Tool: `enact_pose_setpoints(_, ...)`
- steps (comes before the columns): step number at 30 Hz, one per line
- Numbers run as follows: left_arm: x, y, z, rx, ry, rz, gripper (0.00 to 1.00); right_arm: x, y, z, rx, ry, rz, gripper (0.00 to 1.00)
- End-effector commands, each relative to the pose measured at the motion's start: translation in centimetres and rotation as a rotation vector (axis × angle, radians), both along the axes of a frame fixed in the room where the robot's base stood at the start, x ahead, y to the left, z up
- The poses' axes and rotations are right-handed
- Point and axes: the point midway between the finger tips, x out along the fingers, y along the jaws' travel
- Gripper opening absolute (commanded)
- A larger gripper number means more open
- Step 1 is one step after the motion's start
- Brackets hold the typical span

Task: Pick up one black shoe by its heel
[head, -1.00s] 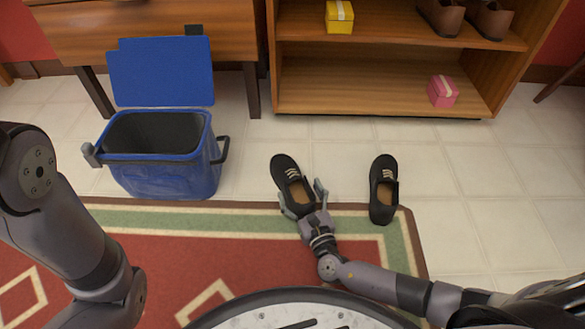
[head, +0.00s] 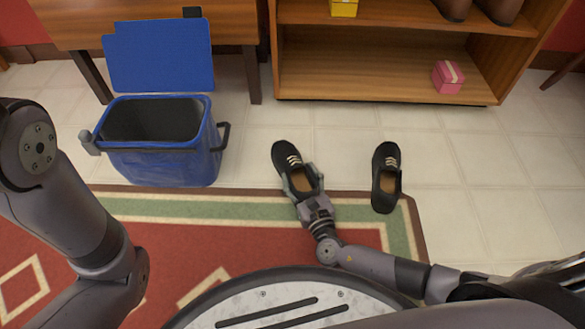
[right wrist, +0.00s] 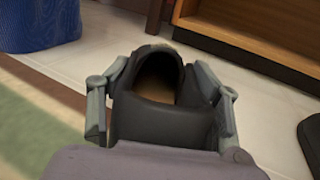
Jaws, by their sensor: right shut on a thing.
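Two black shoes with pale laces and tan insoles stand apart on the floor near the rug's edge. The left black shoe (head: 287,155) has its toe toward the shelf, and its heel is between the fingers of my right gripper (head: 302,186). In the right wrist view, the fingers of my right gripper (right wrist: 162,108) press on both sides of the heel of this shoe (right wrist: 160,128). The shoe still appears to be at floor level. The right black shoe (head: 386,180) stands free. My left arm shows at the left, but its gripper is out of view.
A blue bin (head: 170,165) with its lid open stands on the left. A wooden shelf (head: 370,78) with a pink box (head: 447,76) and a yellow box (head: 343,8) is behind the shoes. A red and green rug (head: 240,232) lies in front. Tiled floor on the right is clear.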

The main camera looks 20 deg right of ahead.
Motion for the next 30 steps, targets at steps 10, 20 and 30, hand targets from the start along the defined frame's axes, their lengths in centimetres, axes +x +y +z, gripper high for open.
enact_pose_setpoints(10, 0.3, -0.1, 0.0, 0.001, 0.005, 0.001, 0.40, 0.1, 0.0, 0.1, 0.000, -0.003, -0.001, 0.18)
enact_pose_setpoints(20, 0.2, 0.0, 0.9, 0.000, 0.004, 0.000, 0.40, 0.1, 0.0, 1.2, 0.001, -0.004, -0.001, 0.18)
enact_pose_setpoints(30, -0.1, 0.0, 6.0, -0.001, 0.000, -0.001, 0.40, 0.1, 0.0, 7.5, 0.001, -0.004, 0.000, 0.18)
